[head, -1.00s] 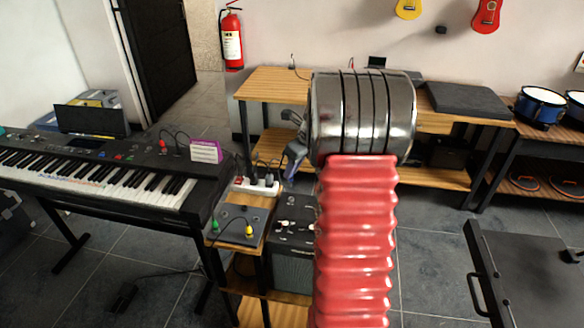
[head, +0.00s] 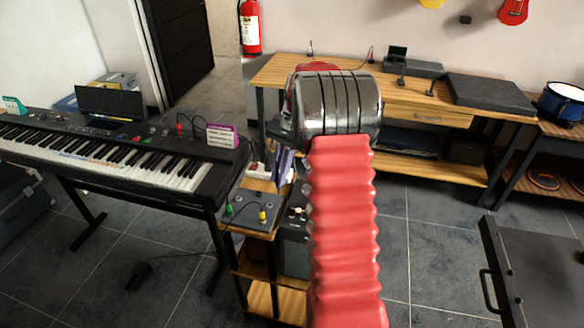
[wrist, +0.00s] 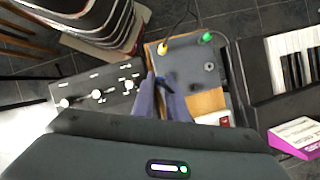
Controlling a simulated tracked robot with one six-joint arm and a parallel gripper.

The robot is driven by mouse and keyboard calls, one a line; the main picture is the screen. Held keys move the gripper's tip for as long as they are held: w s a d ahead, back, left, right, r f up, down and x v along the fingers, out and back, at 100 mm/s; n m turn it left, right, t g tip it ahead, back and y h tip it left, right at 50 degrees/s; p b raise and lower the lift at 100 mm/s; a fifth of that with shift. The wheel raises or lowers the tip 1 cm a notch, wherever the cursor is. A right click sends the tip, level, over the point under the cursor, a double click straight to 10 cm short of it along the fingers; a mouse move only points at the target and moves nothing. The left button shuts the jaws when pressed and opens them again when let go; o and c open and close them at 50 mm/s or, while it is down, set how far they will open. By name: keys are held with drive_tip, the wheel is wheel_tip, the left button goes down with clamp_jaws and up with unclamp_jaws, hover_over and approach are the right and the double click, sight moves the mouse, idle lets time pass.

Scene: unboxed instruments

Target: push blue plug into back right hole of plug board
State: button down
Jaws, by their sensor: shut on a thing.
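The grey plug board (head: 240,212) lies on a small wooden stand, with a yellow plug (head: 262,217) and a green plug (head: 229,210) in it, joined by a cable. In the wrist view the board (wrist: 185,72) has the yellow plug (wrist: 162,48) and green plug (wrist: 207,37) along its far edge, and a bare dark hole shows. My gripper (wrist: 163,84) is shut, its tips over the board's near edge. A small bit of blue, the blue plug (wrist: 160,81), shows between the tips; the rest is hidden. In the head view my gripper (head: 281,178) is partly hidden by my arm.
A white power strip (wrist: 213,118) lies behind the board, close to my fingers. An amplifier with knobs (wrist: 100,92) stands beside the stand. The keyboard (head: 110,150) and a purple-edged box (head: 222,136) are to the left. A wooden bench (head: 420,98) stands behind.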

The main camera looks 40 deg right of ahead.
drive_tip(key=w+a+f+n+g+h, duration=0.1)
drive_tip(key=w+a+n+h, duration=0.1)
drive_tip(key=a+n, duration=0.5)
drive_tip(key=w+a+f+n+g+h, duration=0.2)
drive_tip(key=a+n, duration=0.6)
drive_tip(key=a, duration=1)
drive_tip(key=shift+a+f, duration=0.1)
drive_tip(key=shift+a, duration=0.05)
